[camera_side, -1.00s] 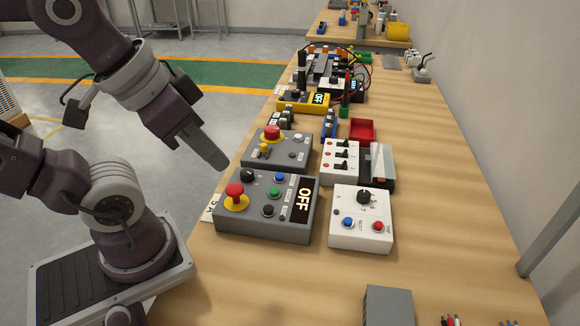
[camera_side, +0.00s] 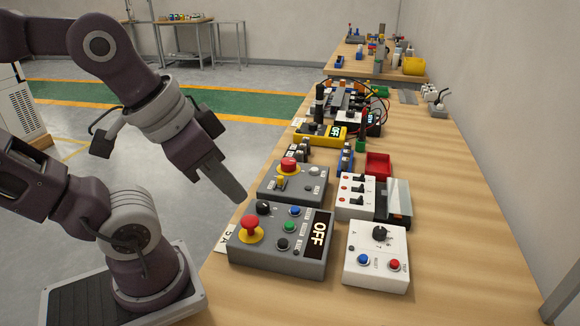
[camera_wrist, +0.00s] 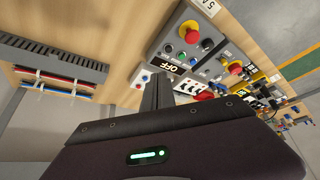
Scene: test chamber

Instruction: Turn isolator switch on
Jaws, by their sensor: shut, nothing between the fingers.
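A grey control box (camera_side: 262,262) stands at the near left of the bench, with a lit OFF display (camera_side: 319,234), a red mushroom knob on yellow (camera_side: 250,227), a black rotary selector (camera_side: 263,207) and several push buttons. In the wrist view its display (camera_wrist: 175,67) is partly behind my fingers. A second grey box (camera_side: 312,196) behind it has a red knob (camera_side: 289,164) and a yellow switch (camera_side: 280,183). I cannot tell which control is the isolator switch. My gripper (camera_side: 239,197) is shut and empty, in the air left of the front box, apart from it.
A white box (camera_side: 376,275) with a black dial and two buttons is right of the front box. A white switch panel (camera_side: 355,197), a red tray (camera_side: 378,165) and a yellow device (camera_side: 320,136) stand farther back. The bench's right side (camera_side: 450,200) is largely clear.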

